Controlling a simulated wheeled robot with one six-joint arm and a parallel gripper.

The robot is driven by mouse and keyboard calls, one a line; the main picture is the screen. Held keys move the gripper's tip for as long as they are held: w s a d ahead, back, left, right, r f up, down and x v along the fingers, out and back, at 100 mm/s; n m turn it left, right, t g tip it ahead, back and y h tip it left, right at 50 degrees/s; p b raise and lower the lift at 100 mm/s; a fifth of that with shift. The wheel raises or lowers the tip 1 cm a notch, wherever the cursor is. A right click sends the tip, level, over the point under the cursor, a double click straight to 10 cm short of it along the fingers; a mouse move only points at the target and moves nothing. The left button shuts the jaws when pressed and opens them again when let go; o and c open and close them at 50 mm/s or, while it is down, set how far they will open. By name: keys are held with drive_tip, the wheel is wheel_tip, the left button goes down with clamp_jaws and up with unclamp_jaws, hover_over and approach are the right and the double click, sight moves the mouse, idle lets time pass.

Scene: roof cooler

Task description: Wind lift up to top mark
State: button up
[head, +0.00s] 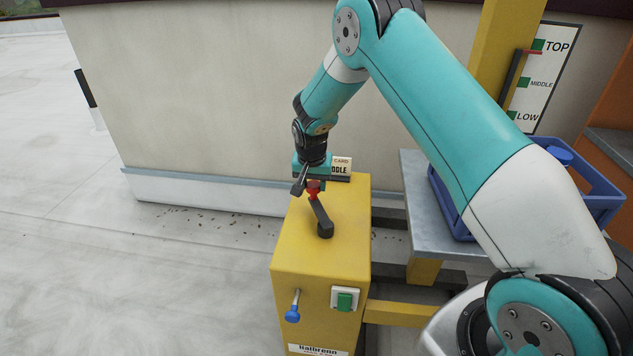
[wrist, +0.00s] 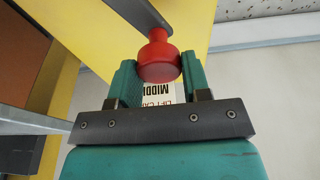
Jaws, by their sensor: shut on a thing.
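My gripper (head: 312,182) is shut on the red knob (head: 314,190) of the dark crank arm (head: 320,212) on top of the yellow post (head: 335,262). In the wrist view the red knob (wrist: 159,60) sits between the teal fingers. The crank points away from my body, its hub at the near end. The lift (head: 420,218) is a grey platform right of the post. On the white scale (head: 545,75) with TOP, MIDDLE and LOW, a red pointer (head: 532,52) sits at the lower part of the green TOP mark (head: 539,44).
A card (head: 341,167) reading MIDDLE stands behind the crank, partly hidden. A blue crate (head: 600,203) rests on the platform, partly hidden by my arm. The post's front has a blue-knobbed lever (head: 293,311) and a green button (head: 345,301). A wall stands behind; the floor at left is open.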

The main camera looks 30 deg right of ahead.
drive_tip(key=shift+w+a+r, duration=0.1)
drive_tip(key=shift+w+a, duration=0.2)
drive_tip(key=shift+a, duration=0.4)
drive_tip(key=shift+s+a, duration=0.1)
drive_tip(key=shift+a, duration=1)
drive_tip(key=o, duration=1)
drive_tip(key=shift+a, duration=0.15)
drive_tip(key=shift+s, duration=0.1)
drive_tip(key=shift+d, duration=0.25)
wheel_tip(320, 180, up, 8)
drive_tip(key=p, duration=0.5)
drive_tip(key=shift+s, duration=0.1)
